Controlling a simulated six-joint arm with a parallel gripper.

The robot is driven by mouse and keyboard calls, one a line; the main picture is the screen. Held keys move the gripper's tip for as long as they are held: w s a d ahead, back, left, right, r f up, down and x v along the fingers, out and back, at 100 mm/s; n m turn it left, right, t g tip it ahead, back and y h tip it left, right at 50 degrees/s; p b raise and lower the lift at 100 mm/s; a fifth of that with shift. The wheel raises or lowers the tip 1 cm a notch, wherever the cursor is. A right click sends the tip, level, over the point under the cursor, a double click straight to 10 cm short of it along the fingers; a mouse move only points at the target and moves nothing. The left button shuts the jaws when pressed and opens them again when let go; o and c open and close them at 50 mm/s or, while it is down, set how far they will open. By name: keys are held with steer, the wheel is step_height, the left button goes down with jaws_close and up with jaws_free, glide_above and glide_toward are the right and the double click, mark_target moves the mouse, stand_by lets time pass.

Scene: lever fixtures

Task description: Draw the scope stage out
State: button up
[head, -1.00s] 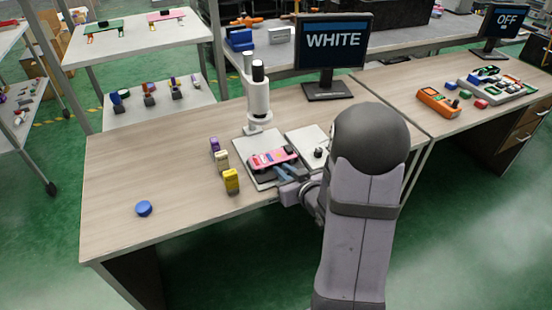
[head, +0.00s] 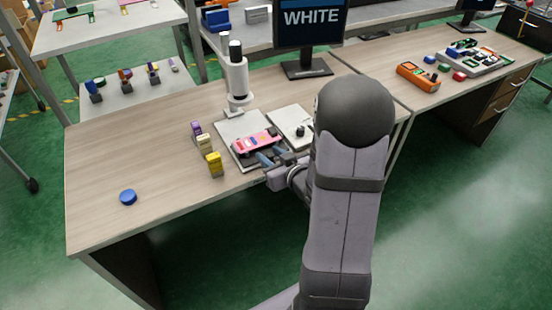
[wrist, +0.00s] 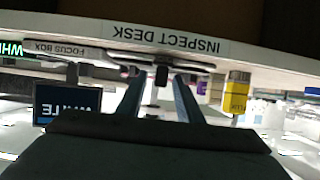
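The white microscope (head: 236,80) stands on its pale base plate (head: 228,128) on the desk. The scope stage is a dark slab under the tube, with a pink board (head: 258,141) lying on it. My gripper (head: 268,156) is at the front edge of the stage, reaching in level from the desk's front side. In the wrist view, which is upside down, the two fingers of my gripper (wrist: 159,80) stand apart. A small dark handle (wrist: 162,75) shows between the fingertips, with gaps on both sides. Contact is not visible.
A white focus box (head: 287,118) with a dark knob stands right of the microscope. Purple, cream and yellow blocks (head: 214,164) stand to its left. A blue disc (head: 128,197) lies on the clear left part. A monitor (head: 310,28) reading WHITE stands behind.

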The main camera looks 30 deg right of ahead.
steer(key=shift+p+v, duration=0.7)
steer(key=shift+v, duration=0.3)
steer(key=shift+r+p, duration=0.3)
steer(key=shift+p, duration=0.25)
steer(key=p+v, duration=0.2)
steer(key=p, duration=0.7)
steer(key=shift+s, duration=0.2)
steer(key=shift+f+v, duration=0.2)
steer(key=shift+v, duration=0.9)
